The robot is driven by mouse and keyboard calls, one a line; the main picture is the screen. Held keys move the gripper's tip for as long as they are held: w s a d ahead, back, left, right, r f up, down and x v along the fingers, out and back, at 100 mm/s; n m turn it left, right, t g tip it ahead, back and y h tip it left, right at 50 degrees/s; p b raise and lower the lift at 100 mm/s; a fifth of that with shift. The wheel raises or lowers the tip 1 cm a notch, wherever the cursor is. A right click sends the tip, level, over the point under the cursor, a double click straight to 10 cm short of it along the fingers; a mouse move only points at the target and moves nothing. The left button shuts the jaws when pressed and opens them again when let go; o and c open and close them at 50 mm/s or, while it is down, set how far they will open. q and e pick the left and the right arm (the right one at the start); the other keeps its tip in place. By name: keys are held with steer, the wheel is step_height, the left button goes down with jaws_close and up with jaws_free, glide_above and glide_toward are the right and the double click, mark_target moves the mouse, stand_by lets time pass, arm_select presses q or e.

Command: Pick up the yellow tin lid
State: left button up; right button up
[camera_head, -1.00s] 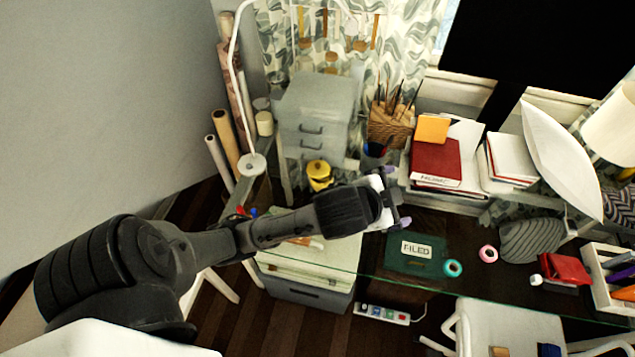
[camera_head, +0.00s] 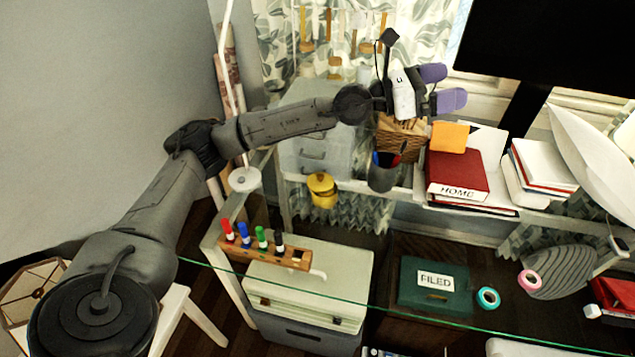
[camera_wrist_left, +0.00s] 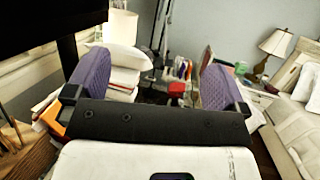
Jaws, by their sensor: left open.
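The yellow tin (camera_head: 322,190) with its yellow lid (camera_head: 320,181) sits on the shelf left of centre in the head view, in front of the grey drawer unit. My left gripper (camera_head: 444,87) is open and empty, raised above the wicker basket and the red binder, well to the right of and higher in the picture than the tin. Its purple finger pads also show in the left wrist view (camera_wrist_left: 150,85), wide apart with nothing between them. The tin is not visible in the left wrist view. My right gripper is not in view.
A dark pencil cup (camera_head: 384,172) and the wicker basket (camera_head: 403,137) stand right of the tin. The red HOME binder (camera_head: 457,172) is further right. A wooden marker rack (camera_head: 262,250) and a green FILED box (camera_head: 432,284) are nearer. A white lamp arm rises left of the tin.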

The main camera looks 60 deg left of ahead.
arm_select(q)
steer(key=w+a+f+m+g+y, duration=0.1)
steer(key=a+f+m+g+y, duration=0.15)
steer(key=f, duration=0.45)
steer(key=a+f+m+g+y, duration=0.2)
steer(key=f+m+g, duration=0.15)
steer(key=f, duration=0.25)
steer(key=m+g+y, duration=0.6)
steer(key=g+y, duration=0.4)
steer(key=g, duration=0.2)
glide_toward(321, 177)
steer(key=x, duration=0.3)
steer(key=b+x, duration=0.1)
steer(key=shift+w+a+f, duration=0.1)
steer(key=shift+w+a, duration=0.05)
steer(key=shift+w, duration=0.2)
steer(key=shift+s+b+x, duration=0.15)
steer(key=shift+b+x, duration=0.15)
steer(key=shift+x, duration=1.25)
steer(key=shift+s+b+x, duration=0.1)
steer(key=shift+b+x, duration=0.15)
steer(key=shift+x, duration=1.3)
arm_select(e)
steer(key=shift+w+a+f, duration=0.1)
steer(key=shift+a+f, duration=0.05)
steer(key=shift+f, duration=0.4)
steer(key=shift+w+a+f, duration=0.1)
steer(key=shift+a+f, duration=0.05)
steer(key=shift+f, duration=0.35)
